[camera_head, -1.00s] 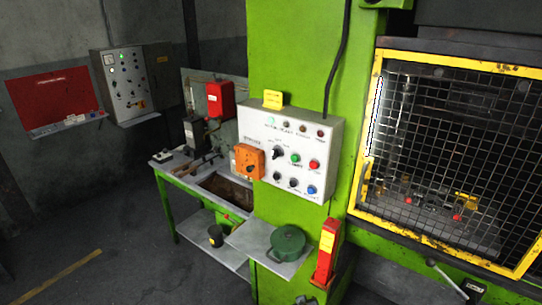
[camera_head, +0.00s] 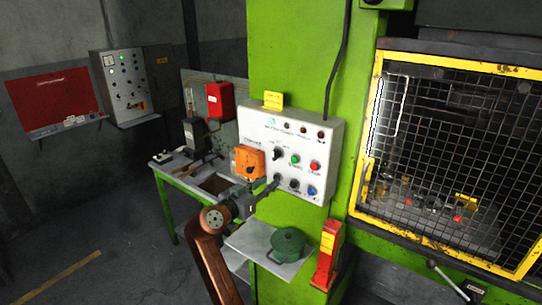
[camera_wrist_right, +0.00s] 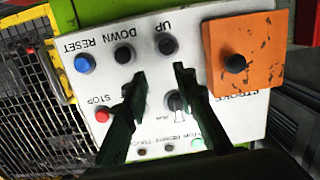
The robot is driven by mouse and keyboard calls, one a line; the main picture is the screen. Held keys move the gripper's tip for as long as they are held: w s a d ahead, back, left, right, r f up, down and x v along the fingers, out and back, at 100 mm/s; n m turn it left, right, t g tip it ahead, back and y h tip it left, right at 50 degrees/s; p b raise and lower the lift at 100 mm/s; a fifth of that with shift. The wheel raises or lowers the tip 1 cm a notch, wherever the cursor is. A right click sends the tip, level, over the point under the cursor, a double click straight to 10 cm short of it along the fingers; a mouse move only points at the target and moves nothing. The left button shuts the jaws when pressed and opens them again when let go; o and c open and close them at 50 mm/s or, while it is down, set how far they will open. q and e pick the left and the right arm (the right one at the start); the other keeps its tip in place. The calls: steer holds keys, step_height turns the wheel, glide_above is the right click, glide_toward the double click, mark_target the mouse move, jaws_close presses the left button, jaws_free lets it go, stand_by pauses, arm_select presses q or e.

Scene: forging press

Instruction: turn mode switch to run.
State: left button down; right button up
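The mode switch (camera_head: 278,153) is a black knob with a pale pointer on the white control panel (camera_head: 265,135), above the lower row of buttons. In the right wrist view the panel appears upside down, and the mode switch (camera_wrist_right: 175,102) shows between my two dark fingers, close to the right-hand one. My right gripper (camera_head: 270,187) is in front of the panel's lower left part. Its fingers are apart and empty in the right wrist view (camera_wrist_right: 158,72). I cannot tell whether they touch the panel. My left gripper is out of view.
An orange box with a black knob (camera_head: 249,161) sits left of the mode switch. Green (camera_head: 295,159) and red (camera_head: 314,165) buttons are to its right. A green pot (camera_head: 288,244) stands on a shelf below. The yellow-framed mesh guard (camera_head: 455,150) is at right.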

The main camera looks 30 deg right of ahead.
steer(key=m+h, duration=0.1)
glide_toward(273, 154)
steer(key=d, duration=0.1)
steer(key=x, duration=0.4)
steer(key=p+x, duration=0.1)
steer(key=x, duration=0.3)
steer(key=shift+w, duration=0.3)
jaws_close()
